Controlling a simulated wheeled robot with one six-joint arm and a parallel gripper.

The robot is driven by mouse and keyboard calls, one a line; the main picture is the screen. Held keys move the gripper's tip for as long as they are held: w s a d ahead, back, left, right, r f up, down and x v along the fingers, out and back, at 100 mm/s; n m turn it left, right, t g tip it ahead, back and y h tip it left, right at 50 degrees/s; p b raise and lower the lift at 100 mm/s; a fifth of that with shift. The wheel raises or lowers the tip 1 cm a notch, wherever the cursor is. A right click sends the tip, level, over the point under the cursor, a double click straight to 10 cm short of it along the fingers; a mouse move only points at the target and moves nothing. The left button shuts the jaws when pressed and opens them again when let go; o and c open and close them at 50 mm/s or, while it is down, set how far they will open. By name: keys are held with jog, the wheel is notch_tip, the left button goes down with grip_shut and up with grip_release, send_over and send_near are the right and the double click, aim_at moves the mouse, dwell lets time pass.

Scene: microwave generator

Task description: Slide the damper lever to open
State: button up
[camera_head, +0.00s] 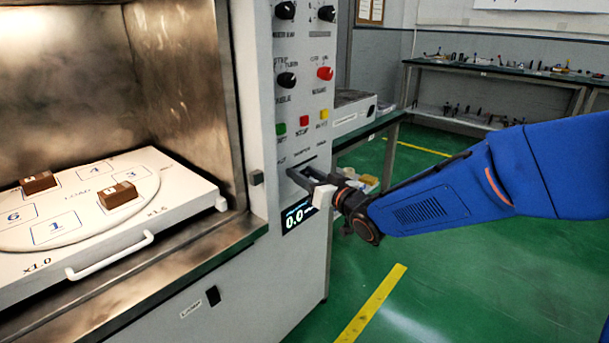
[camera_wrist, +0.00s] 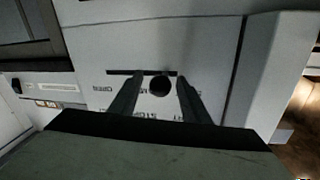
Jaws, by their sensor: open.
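The damper lever shows in the wrist view as a round black knob (camera_wrist: 160,87) in front of a dark horizontal slot (camera_wrist: 118,72) in the pale panel. It sits toward the right part of the slot. My gripper (camera_wrist: 163,78) is open, with one finger on each side of the knob; I cannot tell whether either touches it. Upside-down lettering, seemingly OPEN, shows below the slot's left end; other lettering is partly hidden by the fingers. In the head view my gripper (camera_head: 308,182) is at the panel below the buttons, and I cannot make out the lever there.
The control panel (camera_head: 302,110) has black knobs, a red knob and coloured buttons above my gripper. A display (camera_head: 297,216) reading 0.0 is just below. The open chamber at left holds a white tray (camera_head: 190,195) with brown blocks.

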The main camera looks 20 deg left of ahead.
grip_shut()
jog(key=w+d, duration=0.1)
jog(key=w, duration=0.2)
jog(key=w+d, duration=0.1)
jog(key=w, duration=0.2)
jog(key=w+d, duration=0.2)
jog(key=w, duration=0.1)
jog(key=shift+w, duration=0.3)
grip_release()
jog(key=shift+w+d, duration=0.1)
jog(key=v, duration=1.7)
jog(key=shift+d, duration=0.15)
